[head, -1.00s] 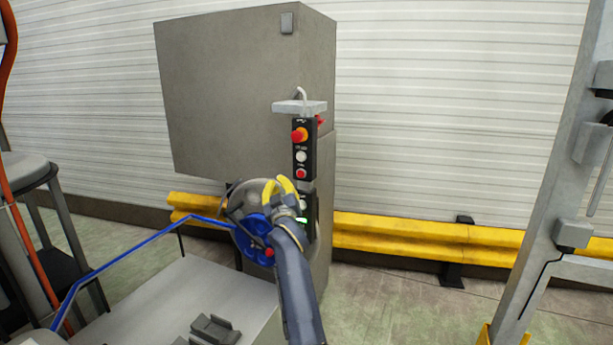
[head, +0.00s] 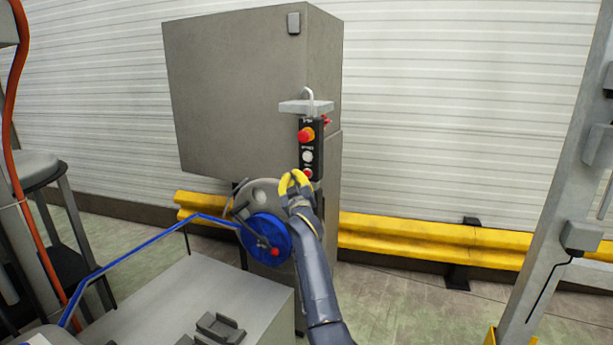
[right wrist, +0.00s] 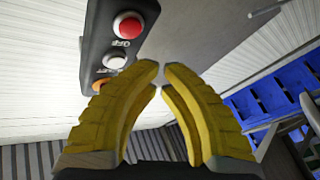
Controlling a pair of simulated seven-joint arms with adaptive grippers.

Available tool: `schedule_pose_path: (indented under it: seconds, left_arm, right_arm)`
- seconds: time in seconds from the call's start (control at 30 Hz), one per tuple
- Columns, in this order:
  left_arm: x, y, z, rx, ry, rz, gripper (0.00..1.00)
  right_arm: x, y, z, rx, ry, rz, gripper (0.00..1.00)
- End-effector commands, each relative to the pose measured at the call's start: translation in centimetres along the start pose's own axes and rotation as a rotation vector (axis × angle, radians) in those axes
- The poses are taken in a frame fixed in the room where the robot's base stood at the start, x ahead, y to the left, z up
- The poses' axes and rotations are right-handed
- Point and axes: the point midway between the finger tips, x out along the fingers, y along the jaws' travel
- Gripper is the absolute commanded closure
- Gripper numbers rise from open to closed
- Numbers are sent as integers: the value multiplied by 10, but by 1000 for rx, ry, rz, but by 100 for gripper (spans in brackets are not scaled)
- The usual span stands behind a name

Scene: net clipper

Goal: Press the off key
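The black control panel (head: 318,150) hangs on the right edge of the grey cabinet. My left gripper is not in view.
The grey cabinet (head: 250,90) stands behind the panel, with a small ledge (head: 306,106) above the keys. A blue wheel (head: 264,238) and blue rail are left of my arm. A yellow barrier (head: 420,235) runs along the wall. A grey post stands at the right.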

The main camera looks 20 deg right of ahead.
Motion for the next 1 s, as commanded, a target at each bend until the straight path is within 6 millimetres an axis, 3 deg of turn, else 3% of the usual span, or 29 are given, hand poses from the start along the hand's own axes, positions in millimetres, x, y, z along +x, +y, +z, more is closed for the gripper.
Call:
schedule_pose_path:
  seconds: [0.4,1.0]
  left_arm:
    - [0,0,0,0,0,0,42]
    - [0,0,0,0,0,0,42]
  right_arm:
    - [22,12,12,-1,0,0,100]
    - [24,13,13,0,0,0,100]
